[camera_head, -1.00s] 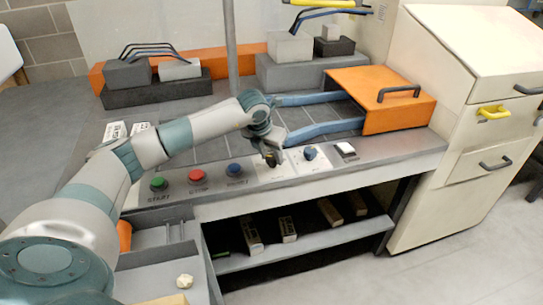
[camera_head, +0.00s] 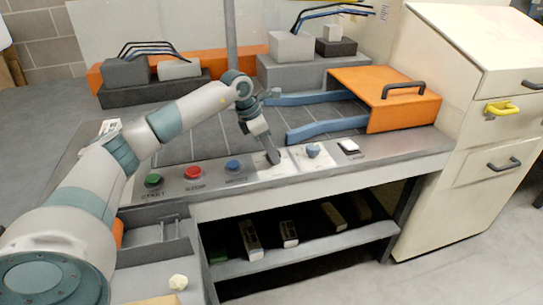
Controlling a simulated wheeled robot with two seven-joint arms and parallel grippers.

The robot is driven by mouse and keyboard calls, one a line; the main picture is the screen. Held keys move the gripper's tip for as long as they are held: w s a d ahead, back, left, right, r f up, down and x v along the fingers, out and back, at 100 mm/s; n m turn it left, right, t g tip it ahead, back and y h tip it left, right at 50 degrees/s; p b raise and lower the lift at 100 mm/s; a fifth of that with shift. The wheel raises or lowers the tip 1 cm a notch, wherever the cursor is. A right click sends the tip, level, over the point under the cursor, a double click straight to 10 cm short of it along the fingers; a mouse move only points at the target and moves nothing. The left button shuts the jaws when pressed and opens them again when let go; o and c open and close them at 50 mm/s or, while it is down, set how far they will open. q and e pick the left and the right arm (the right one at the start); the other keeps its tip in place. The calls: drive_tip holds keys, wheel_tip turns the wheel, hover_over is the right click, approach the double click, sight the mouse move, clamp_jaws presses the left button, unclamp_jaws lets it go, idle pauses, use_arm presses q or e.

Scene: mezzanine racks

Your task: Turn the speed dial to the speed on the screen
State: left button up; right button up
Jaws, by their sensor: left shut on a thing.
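My left gripper (camera_head: 272,156) points down at the console's front panel, over a pale dial plate (camera_head: 268,173) right of the push buttons. It is shut on the small dial there, which its fingers mostly hide. A blue dial (camera_head: 313,151) on the neighbouring pale plate stands free to the right. The markings on both plates are too small to read. No screen with a readable speed is in view. My right gripper is not in view.
Green (camera_head: 153,180), red (camera_head: 192,173) and blue (camera_head: 233,166) push buttons sit left of the gripper. A white switch (camera_head: 348,145) is at the right. Behind are blue guide rails (camera_head: 328,129) and an orange box (camera_head: 400,112). A shelf (camera_head: 300,248) with small boxes lies below.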

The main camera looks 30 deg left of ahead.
use_arm(q)
drive_tip(key=m, duration=0.2)
drive_tip(key=m+g+h+b, duration=0.1)
drive_tip(key=shift+w+a+m, duration=0.15)
drive_tip(key=shift+w+m, duration=0.05)
drive_tip(key=shift+m, duration=0.2)
drive_tip(key=m+g+b, duration=0.1)
drive_tip(key=m+g, duration=0.1)
drive_tip(key=m, duration=0.3)
drive_tip(key=shift+w, duration=0.1)
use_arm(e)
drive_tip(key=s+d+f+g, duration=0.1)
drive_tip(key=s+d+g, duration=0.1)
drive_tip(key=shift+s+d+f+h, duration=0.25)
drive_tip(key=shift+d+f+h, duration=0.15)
use_arm(q)
drive_tip(key=o, duration=1)
drive_tip(key=shift+h, duration=0.3)
drive_tip(key=shift+o, duration=0.2)
drive_tip(key=shift+r, duration=0.15)
drive_tip(key=w+b+v, duration=0.1)
drive_tip(key=v, duration=1.6)
drive_tip(key=shift+s+b, duration=0.3)
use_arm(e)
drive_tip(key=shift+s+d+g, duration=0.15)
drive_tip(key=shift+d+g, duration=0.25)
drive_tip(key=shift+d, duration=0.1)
